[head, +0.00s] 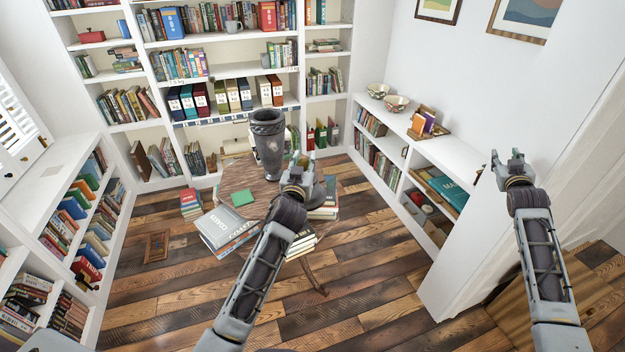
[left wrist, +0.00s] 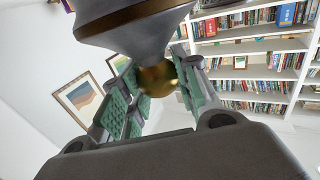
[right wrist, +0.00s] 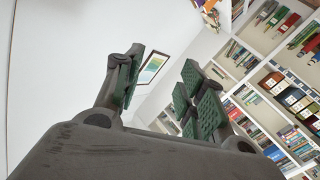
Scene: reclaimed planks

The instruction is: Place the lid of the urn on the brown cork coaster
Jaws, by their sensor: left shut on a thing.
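The dark grey urn (head: 268,145) stands upright and open-topped on the small round wooden table (head: 236,178). My left gripper (head: 301,168) is just right of the urn, over the table's right side. In the left wrist view its green-padded fingers are shut on the gold knob (left wrist: 158,78) of the dark urn lid (left wrist: 140,22). In the head view the lid (head: 318,191) is mostly hidden by my gripper. A green square (head: 243,198) lies on the table; I cannot make out the brown cork coaster. My right gripper (head: 508,162) is open and empty, away at the right.
A stack of large books (head: 225,230) is at the table's front left, and more books (head: 303,243) are in front of and beside it. White bookshelves line the walls. A low white shelf (head: 440,150) with bowls runs along the right. The left floor is mostly clear.

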